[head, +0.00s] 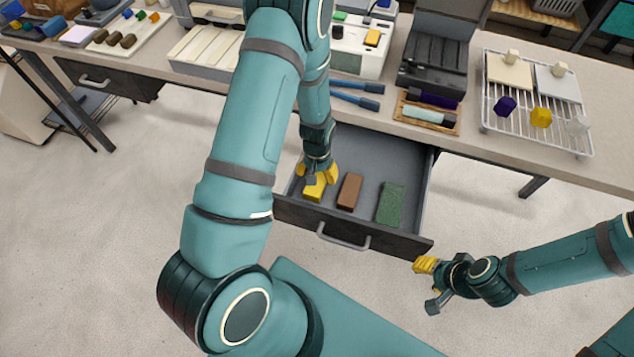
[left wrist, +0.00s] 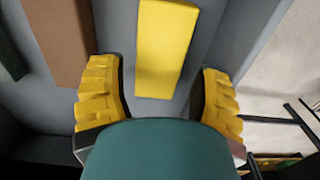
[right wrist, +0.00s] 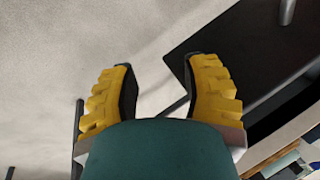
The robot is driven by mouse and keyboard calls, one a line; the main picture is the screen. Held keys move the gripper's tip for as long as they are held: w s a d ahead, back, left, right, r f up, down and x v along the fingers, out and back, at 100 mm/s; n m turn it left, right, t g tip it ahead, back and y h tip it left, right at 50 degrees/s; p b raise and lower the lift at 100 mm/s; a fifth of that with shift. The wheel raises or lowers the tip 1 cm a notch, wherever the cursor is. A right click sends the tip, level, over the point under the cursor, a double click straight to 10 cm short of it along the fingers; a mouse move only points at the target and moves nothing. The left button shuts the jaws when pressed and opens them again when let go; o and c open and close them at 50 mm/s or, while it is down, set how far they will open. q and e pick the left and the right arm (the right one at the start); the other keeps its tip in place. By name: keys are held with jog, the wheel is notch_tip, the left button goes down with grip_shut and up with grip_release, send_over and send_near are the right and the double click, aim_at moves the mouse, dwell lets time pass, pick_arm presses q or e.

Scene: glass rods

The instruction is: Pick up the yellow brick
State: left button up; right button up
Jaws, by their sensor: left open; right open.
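The yellow brick (head: 314,188) lies in the open drawer (head: 352,143), at its left side next to a brown brick. My left gripper (head: 318,176) is open just above the yellow brick and partly covers it in the head view. In the left wrist view the yellow brick (left wrist: 166,50) appears between and beyond the two yellow fingers of the left gripper (left wrist: 160,95), with a gap on both sides. My right gripper (head: 428,285) is open and empty, out in front of the drawer at the right; its fingers also show in the right wrist view (right wrist: 160,90).
The brown brick (head: 349,191) and a green brick (head: 390,204) lie to the right in the drawer. The drawer front with its handle (head: 343,240) stands out from the table (head: 470,143). A wire rack (head: 538,110) stands on the table. The floor in front is clear.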

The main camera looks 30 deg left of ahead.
pick_arm(q)
notch_tip(320, 180, down, 3)
jog(key=shift+s+f+b, duration=0.1)
jog(key=shift+f+b, duration=0.1)
jog(key=shift+b, duration=0.1)
jog(key=c, duration=1)
jog(key=shift+o, duration=0.2)
jog(key=shift+r, duration=0.15)
